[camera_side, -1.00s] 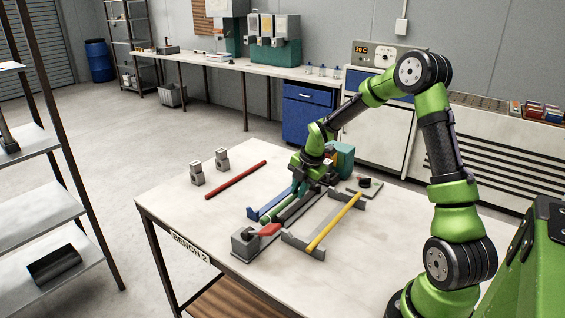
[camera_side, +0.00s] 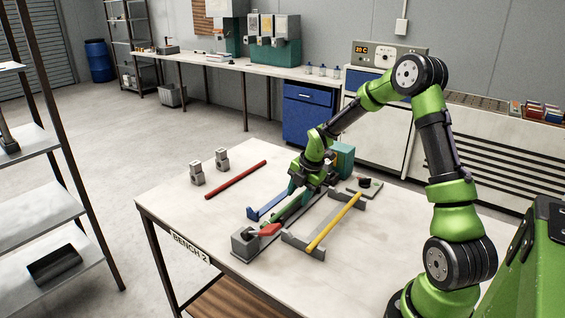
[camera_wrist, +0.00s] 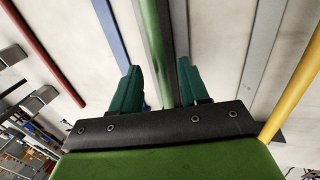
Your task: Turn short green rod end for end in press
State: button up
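In the wrist view the green rod (camera_wrist: 157,45) runs between the two teal fingers of my gripper (camera_wrist: 164,88). The fingers stand apart, with gaps to the rod, so the gripper looks open. The rod's far end is hidden by my gripper in the side view. I cannot tell exactly how it rests in the grey channel.
A blue bar (camera_side: 268,207) lies left of the green rod. A yellow rod (camera_side: 334,222) rests on a grey rack (camera_side: 303,246) to the right. A red rod (camera_side: 236,179) and two grey blocks (camera_side: 197,174) are at the left. The bench front is clear.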

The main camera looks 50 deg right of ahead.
jog(key=v, duration=1.7)
jog(key=s+a+r+m+t+y, duration=0.1)
jog(key=s+a+r+m+t, duration=0.1)
jog(key=s+a+m, duration=0.5)
jog(key=s+a+r+m+t+y, duration=0.1)
jog(key=s+a+m, duration=0.6)
jog(key=a+m, duration=0.8)
jog(key=shift+s+r+t, duration=0.4)
jog(key=shift+r, duration=0.5)
